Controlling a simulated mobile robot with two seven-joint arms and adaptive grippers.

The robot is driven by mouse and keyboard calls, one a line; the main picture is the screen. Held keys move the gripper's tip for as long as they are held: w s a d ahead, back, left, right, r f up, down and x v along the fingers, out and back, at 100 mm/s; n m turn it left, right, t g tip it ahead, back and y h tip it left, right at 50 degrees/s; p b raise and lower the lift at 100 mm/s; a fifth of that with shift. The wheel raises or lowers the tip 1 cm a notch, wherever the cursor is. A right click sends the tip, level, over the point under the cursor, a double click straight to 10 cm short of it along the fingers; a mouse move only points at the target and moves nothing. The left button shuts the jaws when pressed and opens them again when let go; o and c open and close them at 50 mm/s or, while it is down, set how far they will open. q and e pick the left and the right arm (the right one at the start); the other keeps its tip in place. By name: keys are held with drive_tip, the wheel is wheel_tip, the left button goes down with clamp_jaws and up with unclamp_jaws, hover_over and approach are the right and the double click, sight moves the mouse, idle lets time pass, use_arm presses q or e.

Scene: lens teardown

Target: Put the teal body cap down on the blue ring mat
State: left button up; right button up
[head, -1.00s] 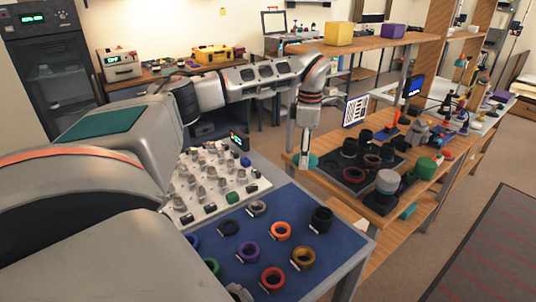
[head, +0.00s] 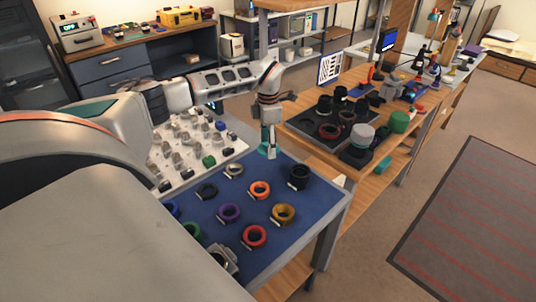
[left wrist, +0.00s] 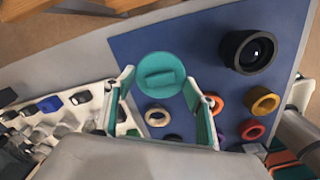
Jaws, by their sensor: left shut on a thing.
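The teal body cap (left wrist: 161,73) is a round disc with a raised bar across its face, seen between the fingers in the left wrist view. My left gripper (head: 268,154) is shut on it at the far corner of the blue ring mat (head: 278,235); only a sliver of the cap (head: 262,150) shows in the head view. In the left wrist view the cap covers part of the mat (left wrist: 203,50). I cannot tell whether it touches the mat. My right gripper is not clearly in view.
Coloured rings, such as an orange ring (head: 259,190) and a purple ring (head: 229,212), stand on the mat. A black lens barrel (head: 299,177) is near its right corner. A white tray of small parts (head: 190,150) lies left. A wooden bench (head: 310,130) stands behind.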

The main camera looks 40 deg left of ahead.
sight(268, 161)
use_arm(q)
drive_tip(key=shift+f, duration=2.5)
drive_tip(key=shift+f, duration=0.1)
drive_tip(key=o, duration=0.8)
drive_tip(key=shift+f, duration=0.1)
wheel_tip(268, 161, up, 12)
drive_tip(key=shift+d+r+p, duration=0.1)
drive_tip(key=shift+r+p, duration=0.1)
drive_tip(key=shift+p, duration=0.1)
